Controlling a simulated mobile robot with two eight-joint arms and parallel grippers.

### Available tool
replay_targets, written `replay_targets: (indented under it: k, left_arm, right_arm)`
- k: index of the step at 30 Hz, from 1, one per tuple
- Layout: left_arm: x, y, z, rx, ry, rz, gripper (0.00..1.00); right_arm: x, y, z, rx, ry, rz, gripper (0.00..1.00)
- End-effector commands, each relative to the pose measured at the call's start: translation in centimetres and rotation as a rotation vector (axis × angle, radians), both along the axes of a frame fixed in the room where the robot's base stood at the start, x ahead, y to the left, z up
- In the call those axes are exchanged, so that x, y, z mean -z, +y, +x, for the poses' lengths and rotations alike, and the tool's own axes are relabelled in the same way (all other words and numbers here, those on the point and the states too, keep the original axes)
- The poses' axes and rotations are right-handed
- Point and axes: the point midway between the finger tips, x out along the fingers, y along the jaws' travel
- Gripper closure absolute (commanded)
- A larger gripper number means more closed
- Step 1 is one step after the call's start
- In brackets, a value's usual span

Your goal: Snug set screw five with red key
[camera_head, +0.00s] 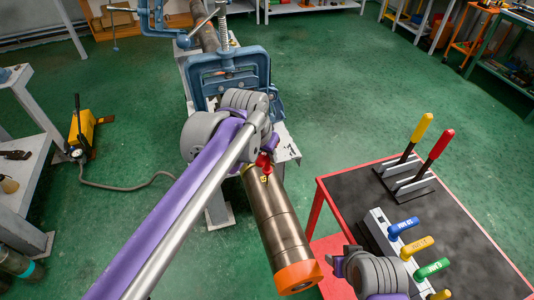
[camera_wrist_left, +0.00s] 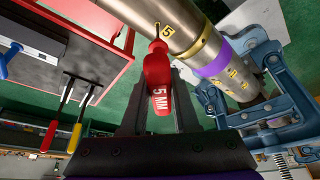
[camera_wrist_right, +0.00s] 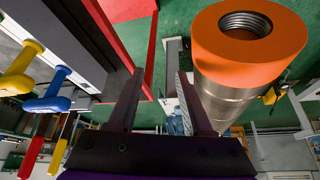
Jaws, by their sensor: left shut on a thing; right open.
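The red key (camera_wrist_left: 158,85), marked 5 MM, is held in my left gripper (camera_wrist_left: 158,95), which is shut on its handle. Its shaft reaches to the pipe (camera_wrist_left: 205,50) beside a yellow label "5" (camera_wrist_left: 167,31); I cannot tell whether the tip is seated in the set screw, which is hidden. In the head view the red key (camera_head: 265,163) stands over the upper side of the pipe (camera_head: 274,215), below my left gripper (camera_head: 262,152). My right gripper (camera_wrist_right: 160,85) is open and empty, beside the orange threaded end (camera_wrist_right: 248,42) of the pipe.
A blue vise (camera_head: 228,75) holds the pipe. A red-edged cart (camera_head: 465,235) at right carries a rack (camera_head: 380,228) of blue, yellow and green handles, and a stand with yellow and red levers (camera_head: 435,144). A yellow pump (camera_head: 82,128) stands on the green floor at left.

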Motion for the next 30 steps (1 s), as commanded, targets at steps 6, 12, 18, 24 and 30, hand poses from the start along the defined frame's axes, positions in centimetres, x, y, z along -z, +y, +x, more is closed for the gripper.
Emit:
replay_targets:
  k: [6,12,18,24,30]
  left_arm:
    - [0.31,-0.01,0.00,0.000,0.000,0.000,1.00]
    - [0.38,0.00,0.00,0.000,0.000,0.000,1.00]
    - [0.41,0.00,0.01,0.000,0.000,0.000,1.00]
    - [0.51,0.00,0.00,0.000,0.000,0.000,1.00]
    - [0.61,0.00,-0.01,0.000,0.001,0.000,1.00]
  right_arm:
    - [0.21,0.00,-0.07,0.000,0.001,0.000,0.50]
    - [0.23,0.00,-0.08,0.000,0.002,0.000,0.50]
    - [0.17,0.00,-0.06,0.000,0.001,0.000,0.50]
    - [0.11,0.00,-0.03,0.000,0.001,0.000,0.50]
    - [0.09,0.00,-0.03,0.000,0.001,0.000,0.50]
